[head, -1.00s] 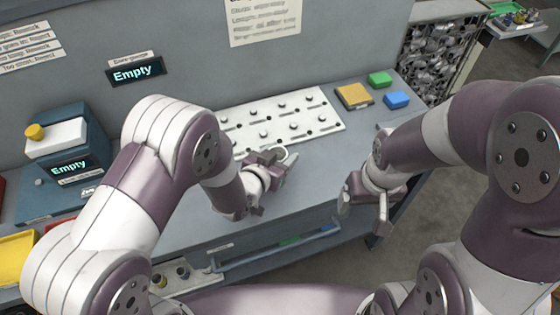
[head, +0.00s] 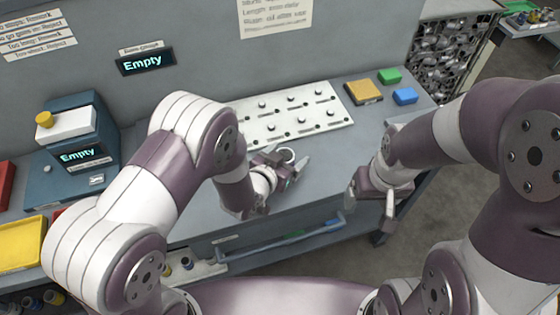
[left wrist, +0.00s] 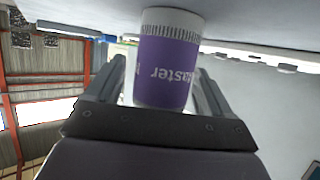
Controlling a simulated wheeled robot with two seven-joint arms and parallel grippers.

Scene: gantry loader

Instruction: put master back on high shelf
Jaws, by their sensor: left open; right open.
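The master is a white cylinder with a purple band lettered "Master", which appears upside down in the left wrist view (left wrist: 166,62). It stands on the grey bench top, and in the head view only its pale round rim (head: 286,152) shows behind my left gripper (head: 286,174). My left gripper is open, with its fingers on either side of the master; I cannot tell whether they touch it. My right gripper (head: 370,200) is open and empty, over the bench's front right edge. I cannot make out the high shelf.
A white plate with several pegs (head: 292,113) lies behind the left gripper. A blue gauge box (head: 75,150) reading "Empty" stands at left.

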